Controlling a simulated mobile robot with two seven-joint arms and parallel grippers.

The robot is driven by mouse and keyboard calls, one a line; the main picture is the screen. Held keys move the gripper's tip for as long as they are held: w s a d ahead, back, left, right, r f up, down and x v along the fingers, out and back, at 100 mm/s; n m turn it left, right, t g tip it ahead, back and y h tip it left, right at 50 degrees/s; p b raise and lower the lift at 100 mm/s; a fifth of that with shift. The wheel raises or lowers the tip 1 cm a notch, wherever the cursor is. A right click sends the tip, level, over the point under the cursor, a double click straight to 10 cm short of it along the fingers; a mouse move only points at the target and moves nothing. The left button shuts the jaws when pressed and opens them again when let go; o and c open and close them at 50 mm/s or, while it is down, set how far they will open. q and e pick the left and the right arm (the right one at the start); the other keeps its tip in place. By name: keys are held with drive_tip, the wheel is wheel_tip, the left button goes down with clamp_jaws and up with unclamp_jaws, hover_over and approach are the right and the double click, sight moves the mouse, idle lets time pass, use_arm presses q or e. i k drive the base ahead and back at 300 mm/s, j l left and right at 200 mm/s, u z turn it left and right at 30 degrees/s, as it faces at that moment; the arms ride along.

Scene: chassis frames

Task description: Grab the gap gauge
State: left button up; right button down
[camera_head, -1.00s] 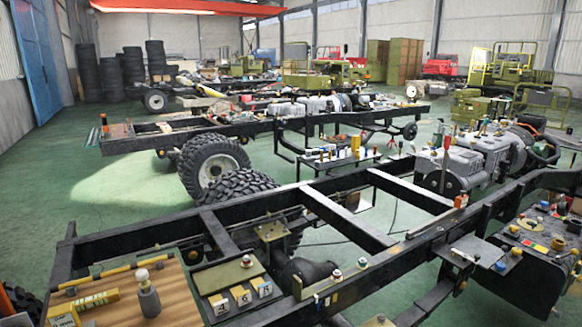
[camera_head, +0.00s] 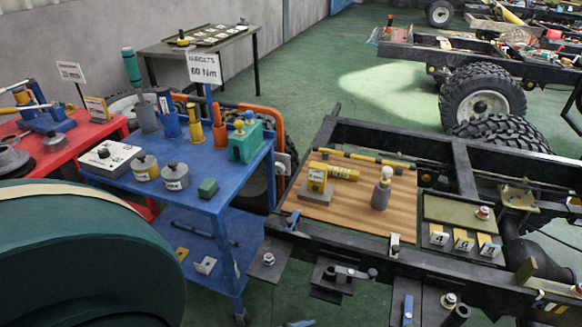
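Neither of my grippers shows in the head view. I cannot tell for certain which item is the gap gauge; no label naming it is readable. A wooden board (camera_head: 345,208) lies on the near chassis frame. On it are a small yellow-faced block (camera_head: 317,180) on a grey base, a yellow bar (camera_head: 343,173), and a grey cylinder with a white ball top (camera_head: 381,190). A long thin yellow rod (camera_head: 366,157) lies along the board's far edge. Several numbered yellow-and-white blocks (camera_head: 463,240) stand right of the board.
A large dark green rounded object (camera_head: 85,255) fills the lower left. Green floor is open behind.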

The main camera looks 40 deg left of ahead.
sight(318, 172)
drive_tip(key=u, duration=1.05)
